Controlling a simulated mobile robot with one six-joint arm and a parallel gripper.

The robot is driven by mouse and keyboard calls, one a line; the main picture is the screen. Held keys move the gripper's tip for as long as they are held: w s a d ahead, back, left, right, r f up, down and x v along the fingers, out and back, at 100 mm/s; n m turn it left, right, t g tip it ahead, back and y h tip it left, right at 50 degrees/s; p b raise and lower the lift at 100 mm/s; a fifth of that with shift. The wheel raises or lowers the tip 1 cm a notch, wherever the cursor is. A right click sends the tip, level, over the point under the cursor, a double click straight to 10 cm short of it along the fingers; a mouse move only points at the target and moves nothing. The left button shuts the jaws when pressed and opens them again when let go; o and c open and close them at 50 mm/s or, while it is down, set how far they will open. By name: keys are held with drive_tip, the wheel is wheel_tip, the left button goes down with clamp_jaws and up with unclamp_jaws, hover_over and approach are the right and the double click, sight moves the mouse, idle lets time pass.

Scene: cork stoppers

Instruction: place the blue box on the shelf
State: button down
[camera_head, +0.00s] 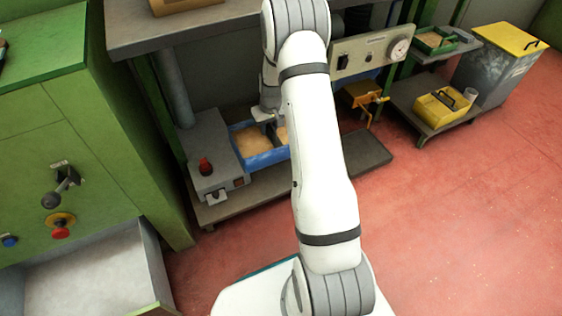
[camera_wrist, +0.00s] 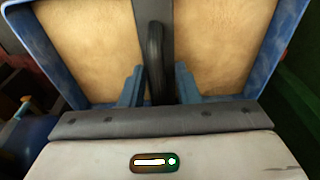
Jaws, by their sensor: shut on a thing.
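The blue box (camera_head: 266,159) is an open tray with tan contents, low under the workbench in the head view. In the wrist view the blue box (camera_wrist: 283,48) fills the top, with tan on both sides of a grey divider and a dark handle. My gripper (camera_wrist: 158,78) has its two fingers on either side of this handle and is shut on it. In the head view my gripper (camera_head: 265,116) is small and partly hidden by my arm. A grey shelf stand (camera_head: 408,97) at the upper right has two levels.
A green box (camera_head: 435,41) is on the stand's upper level and a yellow box (camera_head: 440,108) on its lower level. A grey machine with a red button (camera_head: 205,165) is left of the blue box. A yellow-lidded bin (camera_head: 503,42) stands far right. The red floor (camera_head: 470,220) is clear.

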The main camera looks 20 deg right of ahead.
drive_tip(key=d+f, duration=0.2)
drive_tip(key=f, duration=0.1)
drive_tip(key=w+d+f, duration=0.1)
drive_tip(key=d+f, duration=0.1)
drive_tip(key=d, duration=0.1)
drive_tip(key=d+f+p, duration=0.1)
drive_tip(key=d+f, duration=0.1)
drive_tip(key=f, duration=0.1)
drive_tip(key=shift+w+d+f, duration=0.3)
drive_tip(key=shift+d+f, duration=0.05)
wheel_tip(320, 180, down, 10)
drive_tip(key=b, duration=0.4)
drive_tip(key=shift+f+b, duration=0.2)
drive_tip(key=shift+b, duration=0.1)
drive_tip(key=c, duration=1.1)
unclamp_jaws()
drive_tip(key=shift+r, duration=0.1)
